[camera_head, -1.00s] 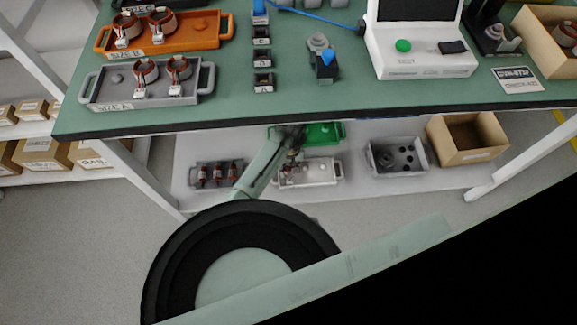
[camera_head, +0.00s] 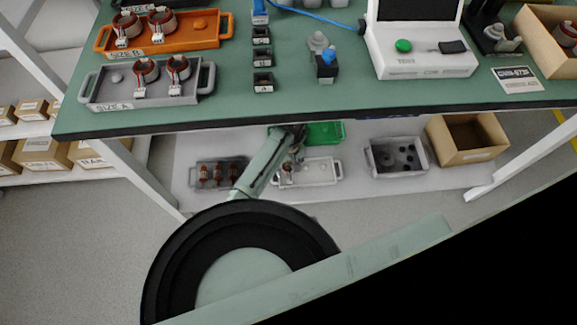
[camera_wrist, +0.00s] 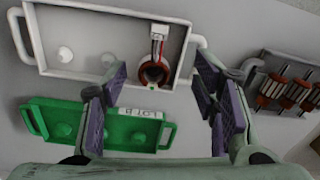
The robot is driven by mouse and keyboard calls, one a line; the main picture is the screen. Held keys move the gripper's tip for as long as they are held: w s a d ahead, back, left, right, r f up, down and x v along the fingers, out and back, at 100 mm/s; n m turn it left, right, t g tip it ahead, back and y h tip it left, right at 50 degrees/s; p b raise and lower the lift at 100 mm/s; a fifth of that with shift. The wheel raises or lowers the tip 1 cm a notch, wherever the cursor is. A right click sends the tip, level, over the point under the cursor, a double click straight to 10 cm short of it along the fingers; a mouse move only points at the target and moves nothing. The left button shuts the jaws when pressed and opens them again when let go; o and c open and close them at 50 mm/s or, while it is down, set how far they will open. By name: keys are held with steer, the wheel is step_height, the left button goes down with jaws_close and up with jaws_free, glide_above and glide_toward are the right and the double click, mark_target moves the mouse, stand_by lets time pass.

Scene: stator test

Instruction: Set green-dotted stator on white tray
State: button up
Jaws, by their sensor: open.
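A copper-red stator (camera_wrist: 153,70) with a white connector stands in the white tray (camera_wrist: 85,52), at the tray's right end in the wrist view. In the head view the stator (camera_head: 287,167) is at the left end of the white tray (camera_head: 322,174), on the lower shelf. I cannot make out a green dot on it. My gripper (camera_wrist: 160,92) is open and empty in the wrist view, its padded fingers apart on either side of the line to the stator. In the head view my gripper (camera_head: 296,146) is just above that end of the tray, partly hidden by my arm.
A green tray (camera_head: 325,132) lies behind the white tray. A grey bin (camera_head: 397,158) and an open carton (camera_head: 466,139) are to the right. The green tabletop (camera_head: 215,112) overhangs the shelf.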

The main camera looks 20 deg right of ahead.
step_height(320, 180, up, 11)
steer(key=shift+d+f, duration=0.15)
steer(key=shift+f, duration=0.05)
stand_by(0.7)
